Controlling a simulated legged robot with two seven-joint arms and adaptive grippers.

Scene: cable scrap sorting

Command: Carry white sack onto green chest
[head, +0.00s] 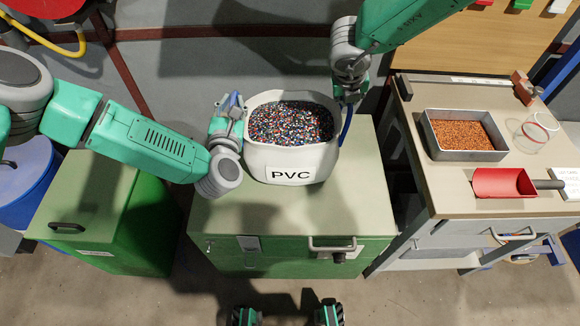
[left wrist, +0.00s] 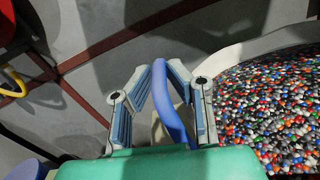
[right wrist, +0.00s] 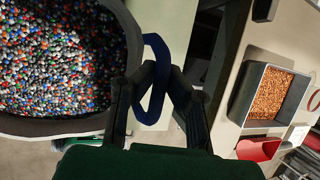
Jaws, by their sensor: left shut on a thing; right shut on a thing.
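The white sack (head: 291,163), marked PVC and full of mixed coloured granules, is upright over the middle of the top of the green chest (head: 235,222). I cannot tell whether its base touches the lid. My left gripper (left wrist: 160,88) is shut on the sack's blue left handle (left wrist: 171,112). My right gripper (right wrist: 160,85) is shut on the blue right handle (right wrist: 156,65). In the head view both grippers are at the sack's sides, and the right one is partly hidden by its own arm.
A bench at the right holds a metal tray (head: 427,140) of copper granules, a red scoop (head: 502,183) and a clear jar (head: 528,139). A green bin (head: 148,225) and a blue drum (head: 28,195) stand at the left. The chest's front top is clear.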

